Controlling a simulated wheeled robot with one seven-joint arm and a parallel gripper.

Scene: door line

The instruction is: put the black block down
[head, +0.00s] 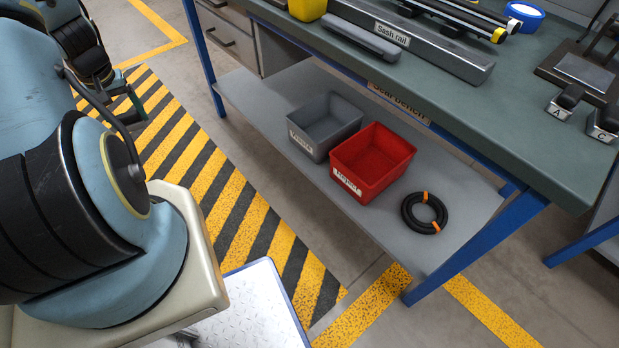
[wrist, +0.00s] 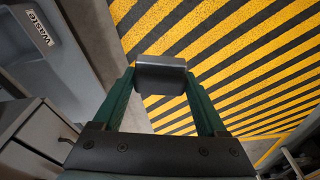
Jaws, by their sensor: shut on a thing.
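The black block (wrist: 162,84) is in the wrist view, between the tips of two green fingers. My gripper (wrist: 161,70) is shut on it and holds it in front of the black and yellow striped floor (wrist: 235,50). The height above the floor cannot be told.
The bench (head: 440,110) has a lower shelf (head: 250,100) carrying a grey bin (head: 308,143), a red bin (head: 350,182) and a black ring with orange bands (head: 408,214). A drawer unit (wrist: 35,140) is close at lower left in the wrist view. The striped floor looks clear.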

